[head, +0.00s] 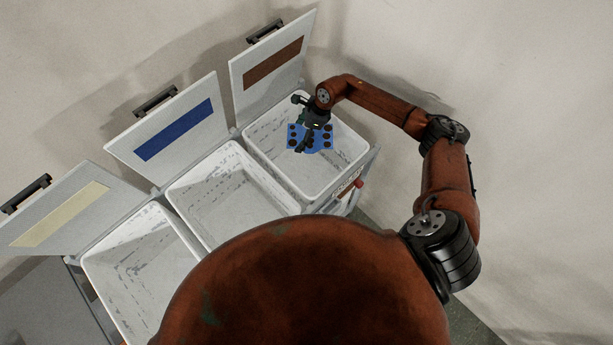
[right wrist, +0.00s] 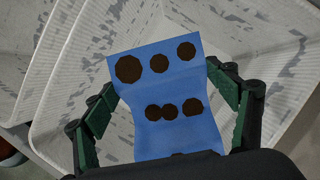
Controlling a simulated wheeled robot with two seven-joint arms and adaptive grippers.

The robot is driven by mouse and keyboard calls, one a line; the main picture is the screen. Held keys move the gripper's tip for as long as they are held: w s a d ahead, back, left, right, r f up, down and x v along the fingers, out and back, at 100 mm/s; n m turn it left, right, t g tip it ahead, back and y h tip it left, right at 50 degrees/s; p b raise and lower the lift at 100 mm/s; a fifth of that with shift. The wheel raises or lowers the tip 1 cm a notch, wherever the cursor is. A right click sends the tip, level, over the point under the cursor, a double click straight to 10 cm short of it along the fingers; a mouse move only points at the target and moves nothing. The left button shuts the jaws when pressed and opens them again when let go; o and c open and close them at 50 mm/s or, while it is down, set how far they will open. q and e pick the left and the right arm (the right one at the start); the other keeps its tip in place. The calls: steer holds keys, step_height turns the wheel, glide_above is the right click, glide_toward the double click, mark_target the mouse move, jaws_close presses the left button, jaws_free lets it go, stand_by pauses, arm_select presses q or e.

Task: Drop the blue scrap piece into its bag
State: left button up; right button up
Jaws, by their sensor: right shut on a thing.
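The blue scrap piece (head: 325,131) is a flat blue sheet with several dark brown round spots. It fills the middle of the right wrist view (right wrist: 180,85). My right gripper (head: 307,138) is shut on it, a finger at each side in the wrist view (right wrist: 162,82). It appears over the right-hand white bin (head: 350,155), whose raised lid bears a brown stripe (head: 273,62). The height above the bin floor is hard to tell. The middle white bin (head: 215,205) has a raised lid with a blue stripe (head: 174,129) and looks empty. My left gripper is out of view.
A left-hand white bin (head: 140,270) has a lid with a cream stripe (head: 60,214). The bins stand side by side, with all lids raised at the back near the pale wall (head: 80,60). Bin rims and the upright lids are obstacles between openings.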

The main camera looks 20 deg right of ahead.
steer(key=shift+w, duration=0.1)
steer(key=o, duration=1.2)
steer(key=shift+o, duration=0.2)
steer(key=shift+r, duration=0.1)
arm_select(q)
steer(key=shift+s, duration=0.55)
arm_select(e)
steer(key=v, duration=1.2)
